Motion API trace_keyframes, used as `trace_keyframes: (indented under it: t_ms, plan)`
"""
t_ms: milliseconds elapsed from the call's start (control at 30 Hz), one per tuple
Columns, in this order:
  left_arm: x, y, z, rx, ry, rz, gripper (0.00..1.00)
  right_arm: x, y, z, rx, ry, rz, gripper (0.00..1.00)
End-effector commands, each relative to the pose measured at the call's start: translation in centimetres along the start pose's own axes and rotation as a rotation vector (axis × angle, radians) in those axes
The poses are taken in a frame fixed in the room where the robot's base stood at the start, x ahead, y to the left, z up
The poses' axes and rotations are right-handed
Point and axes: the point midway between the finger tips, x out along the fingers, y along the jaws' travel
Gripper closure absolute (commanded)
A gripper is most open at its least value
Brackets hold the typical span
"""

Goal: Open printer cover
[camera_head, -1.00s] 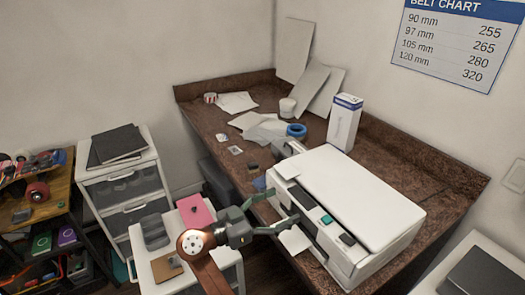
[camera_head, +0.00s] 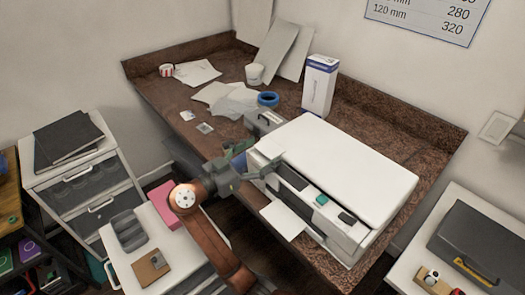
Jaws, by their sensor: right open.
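The white printer (camera_head: 345,240) sits on the brown stone-topped bench. Its white cover (camera_head: 350,160) lies flat and closed on top. A paper sheet (camera_head: 284,219) sticks out at its front, beside a dark slot and a green button (camera_head: 321,200). My right gripper (camera_head: 262,158) is open at the printer's left front corner, with its fingers spread near the cover's edge. I cannot tell whether a finger touches the printer. No object shows between the fingers. My left gripper is not in view.
A white and blue box (camera_head: 319,86) stands behind the printer, with a blue tape roll (camera_head: 268,99) and loose papers (camera_head: 222,100) nearby. A white cart (camera_head: 196,260) is below at front left. A side table (camera_head: 400,268) with a dark case (camera_head: 476,250) is at right.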

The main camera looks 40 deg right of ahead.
Motion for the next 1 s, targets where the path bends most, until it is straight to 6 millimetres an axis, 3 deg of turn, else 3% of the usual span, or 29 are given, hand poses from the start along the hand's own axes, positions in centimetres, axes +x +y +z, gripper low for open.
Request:
trace_keyframes:
  t_ms: [400,1000]
  plan:
    - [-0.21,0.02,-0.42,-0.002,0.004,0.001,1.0,1.02,0.03,-0.03,0.0,0.0,0.0,0.22]
    - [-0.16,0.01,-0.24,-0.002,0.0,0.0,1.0,0.94,-0.02,-0.03,0.0,0.0,-0.001,0.64]
